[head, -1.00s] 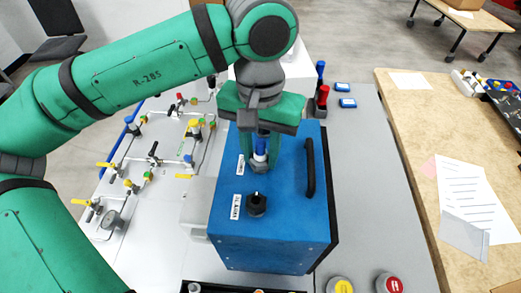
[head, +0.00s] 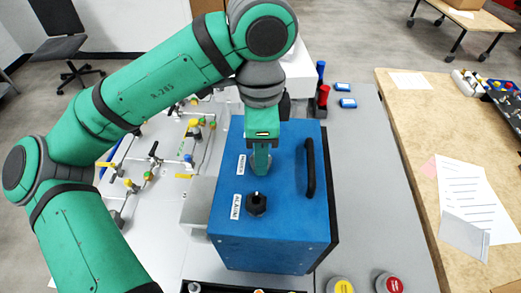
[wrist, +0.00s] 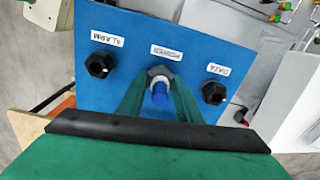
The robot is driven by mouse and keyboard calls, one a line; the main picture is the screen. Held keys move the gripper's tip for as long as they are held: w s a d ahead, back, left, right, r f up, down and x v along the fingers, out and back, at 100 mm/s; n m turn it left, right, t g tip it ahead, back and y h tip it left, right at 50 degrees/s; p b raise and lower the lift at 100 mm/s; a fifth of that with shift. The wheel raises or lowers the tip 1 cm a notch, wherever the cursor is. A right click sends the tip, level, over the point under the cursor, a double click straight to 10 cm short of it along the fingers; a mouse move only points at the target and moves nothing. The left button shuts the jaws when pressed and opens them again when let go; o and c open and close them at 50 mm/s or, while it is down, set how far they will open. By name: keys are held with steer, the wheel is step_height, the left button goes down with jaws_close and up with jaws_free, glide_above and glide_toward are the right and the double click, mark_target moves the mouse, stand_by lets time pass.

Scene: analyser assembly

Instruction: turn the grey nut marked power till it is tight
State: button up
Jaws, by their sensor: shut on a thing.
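The grey nut (wrist: 160,73) sits on the blue box's panel beside a white label I read as power, though it is blurred. In the wrist view my gripper (wrist: 160,84) has one green finger on each side of the nut and plug, shut on the nut. In the head view my gripper (head: 261,170) points down at the box top, seen edge-on, and hides the nut. The blue box (head: 280,238) stands on a grey bench.
Black nuts marked alarm (wrist: 100,64) and data (wrist: 214,92) flank the grey nut. A black handle (head: 310,168) rises right of my gripper. Pipework with coloured valves (head: 150,165) lies left. Yellow (head: 340,286) and red (head: 390,284) buttons are at the front.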

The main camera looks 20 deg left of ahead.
steer(key=m, duration=0.7)
steer(key=shift+r+m, duration=0.1)
steer(key=shift+m, duration=0.2)
steer(key=o, duration=1)
steer(key=n, duration=1.2)
steer(key=shift+n, duration=0.3)
steer(key=n, duration=1.1)
steer(key=shift+n, duration=0.3)
